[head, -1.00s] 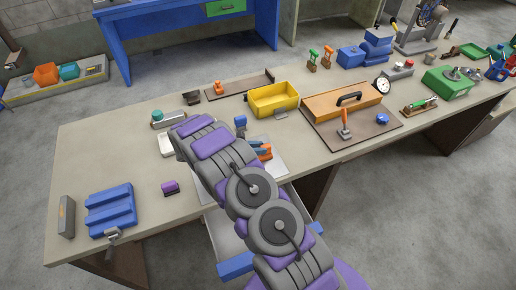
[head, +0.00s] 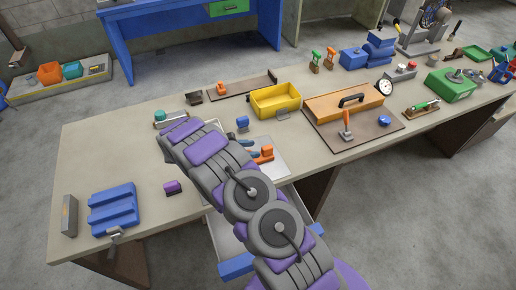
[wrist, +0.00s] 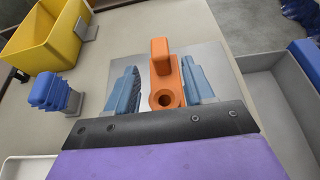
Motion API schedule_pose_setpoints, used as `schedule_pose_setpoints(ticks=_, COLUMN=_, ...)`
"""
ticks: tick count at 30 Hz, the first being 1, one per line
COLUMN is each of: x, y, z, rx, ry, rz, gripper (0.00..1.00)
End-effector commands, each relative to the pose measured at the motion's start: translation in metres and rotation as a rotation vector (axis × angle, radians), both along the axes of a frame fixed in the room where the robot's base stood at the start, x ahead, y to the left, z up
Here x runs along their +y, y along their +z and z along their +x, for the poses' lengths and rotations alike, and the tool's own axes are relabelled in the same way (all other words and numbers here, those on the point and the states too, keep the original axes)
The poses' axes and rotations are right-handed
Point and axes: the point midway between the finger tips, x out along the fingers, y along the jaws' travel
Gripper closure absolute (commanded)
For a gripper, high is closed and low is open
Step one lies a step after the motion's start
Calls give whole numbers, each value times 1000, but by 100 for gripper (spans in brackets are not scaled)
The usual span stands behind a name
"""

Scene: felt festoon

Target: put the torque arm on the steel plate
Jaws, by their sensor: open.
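The torque arm looks to be the orange piece (wrist: 164,78) with a round hole and an upright block, in the wrist view. It is over the grey steel plate (wrist: 232,88) and appears to rest on it; the exact contact is hidden. My gripper (wrist: 160,70) is open, with one blue-grey finger on each side of the orange piece and a gap showing beside it. In the head view the orange piece (head: 265,153) shows past my arm on the plate (head: 276,170); my arm hides much of the plate.
A blue ribbed block (wrist: 52,93) and a yellow bin (wrist: 45,35) stand left of the plate in the wrist view. A grey open drawer (wrist: 285,95) is at the right.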

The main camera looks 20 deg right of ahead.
Motion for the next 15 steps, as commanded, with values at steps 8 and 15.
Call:
schedule_pose_setpoints(ticks=8, x=50, y=21, z=1, rx=-2, ry=2, rz=2, gripper=47)
schedule_pose_setpoints(ticks=15, x=67, y=28, z=1, rx=0, ry=-1, rz=0, gripper=47)
